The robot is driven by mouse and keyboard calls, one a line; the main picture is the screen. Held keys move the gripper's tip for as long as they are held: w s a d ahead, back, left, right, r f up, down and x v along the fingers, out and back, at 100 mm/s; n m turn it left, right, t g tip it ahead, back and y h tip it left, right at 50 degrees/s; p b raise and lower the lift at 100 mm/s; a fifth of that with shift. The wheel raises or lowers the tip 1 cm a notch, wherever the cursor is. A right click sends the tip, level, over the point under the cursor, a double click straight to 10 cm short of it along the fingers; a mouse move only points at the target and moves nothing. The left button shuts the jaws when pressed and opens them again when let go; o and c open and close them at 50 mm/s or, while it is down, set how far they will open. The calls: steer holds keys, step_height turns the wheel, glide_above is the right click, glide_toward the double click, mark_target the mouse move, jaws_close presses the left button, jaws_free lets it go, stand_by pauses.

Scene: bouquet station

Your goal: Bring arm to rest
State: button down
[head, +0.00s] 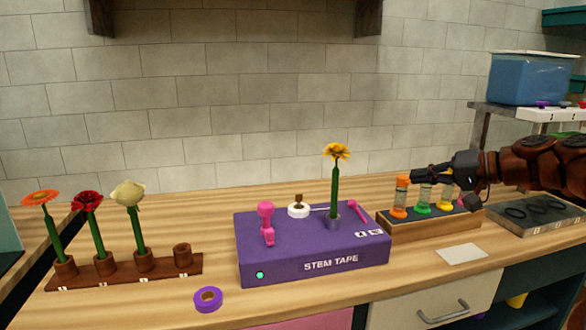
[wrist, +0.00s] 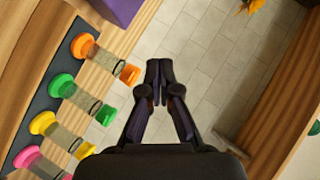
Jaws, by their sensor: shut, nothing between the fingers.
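My gripper (head: 422,174) is at the right of the head view, held out level at the height of the tops of the colored vials, with my arm reaching in from the right edge. In the wrist view my gripper (wrist: 159,75) has its fingertips together, with nothing between them. The orange vial (head: 400,197), the green vial (head: 423,198) and the yellow vial (head: 445,196) stand in a wooden rack (head: 425,229). In the wrist view the row of vials, with a pink one (wrist: 40,163), lies to the left of the fingers, apart from them.
A purple stem tape box (head: 310,253) holds a yellow flower (head: 336,152) upright. A brown holder (head: 110,272) with several flowers stands at left, near a purple tape roll (head: 208,299). A dark tray (head: 537,213) and a blue bin (head: 530,80) are at right. A white card (head: 462,254) lies in front.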

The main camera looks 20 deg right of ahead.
steer(key=a+f+n+g+y, duration=0.1)
steer(key=a+f+n+g, duration=0.3)
steer(key=a, duration=1.5)
steer(key=s+a+f+n+g+h, duration=0.1)
steer(key=s+a+f+g, duration=0.5)
steer(key=a+f, duration=0.4)
steer(key=s+a+f+n+g+h, duration=0.1)
steer(key=s+a+f+h, duration=0.1)
steer(key=s+f, duration=0.35)
steer(key=s+a+f+g+h, duration=0.2)
steer(key=s+f, duration=0.1)
steer(key=s, duration=0.5)
steer(key=s+d+f+g+h, duration=0.1)
steer(key=s+d+f+h, duration=0.15)
steer(key=s, duration=0.35)
steer(key=s+d+f+g+h, duration=0.1)
steer(key=s+f, duration=0.2)
steer(key=s, duration=0.3)
step_height(320, 180, up, 17)
steer(key=w+t+p, duration=0.1)
steer(key=w+p, duration=0.1)
steer(key=p, duration=1.3)
steer(key=shift+f+n, duration=0.2)
steer(key=shift+n, duration=0.1)
